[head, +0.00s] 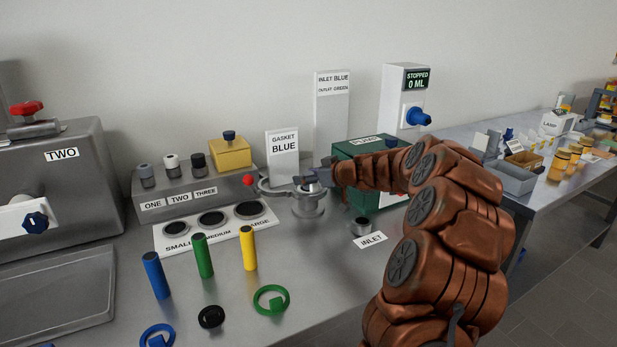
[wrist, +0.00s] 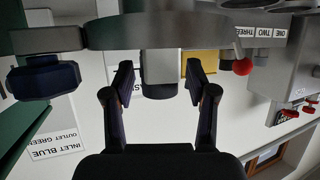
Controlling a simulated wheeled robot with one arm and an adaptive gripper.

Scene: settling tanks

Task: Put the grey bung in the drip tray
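A grey cylindrical plug, which looks like the grey bung (wrist: 160,84), stands in the top of a metal fitting (head: 308,204) with a ring and red-knobbed lever on the bench. In the head view my gripper (head: 318,181) is at the top of this fitting and partly hides the plug. In the wrist view, which is upside down, the two dark fingers of my gripper (wrist: 160,82) are apart, one on each side of the plug, with gaps showing. A shallow grey tray (head: 52,290), probably the drip tray, lies at the left, below tank TWO (head: 75,180). It looks empty.
Blue (head: 157,275), green (head: 203,256) and yellow (head: 248,248) cylinders stand in front of the SMALL/MEDIUM/LARGE plate (head: 165,240). Several coloured rings lie nearer.

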